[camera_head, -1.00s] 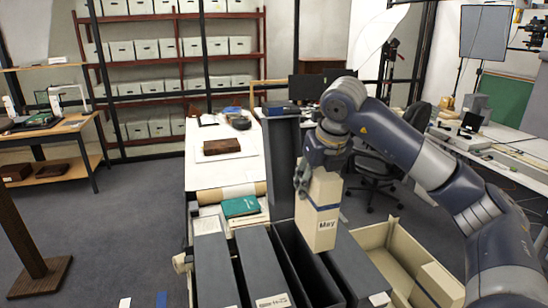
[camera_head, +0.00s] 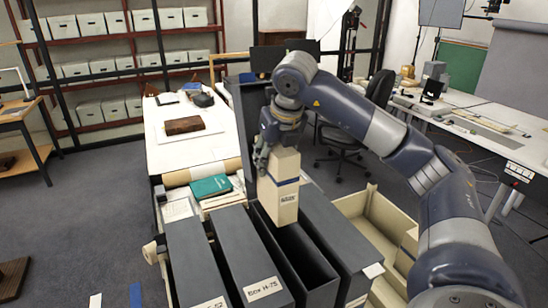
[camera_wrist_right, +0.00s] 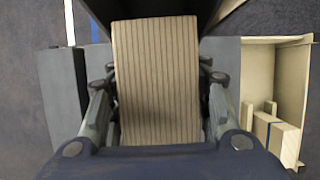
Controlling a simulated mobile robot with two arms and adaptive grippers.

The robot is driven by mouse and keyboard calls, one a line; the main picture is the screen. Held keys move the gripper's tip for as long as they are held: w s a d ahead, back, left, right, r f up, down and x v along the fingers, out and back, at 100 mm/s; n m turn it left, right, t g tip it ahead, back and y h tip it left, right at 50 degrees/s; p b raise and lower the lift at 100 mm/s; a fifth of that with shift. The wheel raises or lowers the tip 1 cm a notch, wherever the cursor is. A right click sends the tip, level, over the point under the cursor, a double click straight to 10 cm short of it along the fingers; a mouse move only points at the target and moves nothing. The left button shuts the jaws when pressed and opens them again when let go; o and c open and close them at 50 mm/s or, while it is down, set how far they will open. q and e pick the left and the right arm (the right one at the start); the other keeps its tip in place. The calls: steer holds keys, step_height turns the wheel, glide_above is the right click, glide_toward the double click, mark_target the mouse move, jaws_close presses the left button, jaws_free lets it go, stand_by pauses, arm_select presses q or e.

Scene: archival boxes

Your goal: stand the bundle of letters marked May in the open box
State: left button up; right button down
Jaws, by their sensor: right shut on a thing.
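The bundle of letters marked May (camera_head: 277,188) is a cream block with a blue band. My right gripper (camera_head: 268,150) is shut on its upper end and holds it roughly upright, slightly tilted. In the right wrist view its striped paper edges (camera_wrist_right: 157,80) fill the space between the fingers. The open box (camera_head: 312,271) is dark grey and stands in the row of boxes. The bundle's lower end is over the far part of its opening; I cannot tell whether it has entered. My left gripper is not in view.
Closed grey boxes stand on both sides of the opening, one labelled Box H-75 (camera_head: 245,258). A cream tray (camera_head: 362,215) with another bundle is at the right. A tall dark panel (camera_head: 246,125) rises behind the box. A green book (camera_head: 211,187) lies on the table.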

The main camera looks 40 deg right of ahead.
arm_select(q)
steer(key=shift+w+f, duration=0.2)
arm_select(e)
steer(key=shift+s+f, duration=0.15)
steer(key=shift+f, duration=0.1)
stand_by(0.7)
arm_select(q)
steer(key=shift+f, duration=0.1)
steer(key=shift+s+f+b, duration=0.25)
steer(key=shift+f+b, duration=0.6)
steer(key=shift+b, duration=0.05)
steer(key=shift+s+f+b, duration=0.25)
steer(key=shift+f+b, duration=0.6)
steer(key=shift+b, duration=0.05)
arm_select(e)
steer(key=shift+f, duration=2.1)
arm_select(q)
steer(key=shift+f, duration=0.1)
arm_select(e)
steer(key=shift+f, duration=0.15)
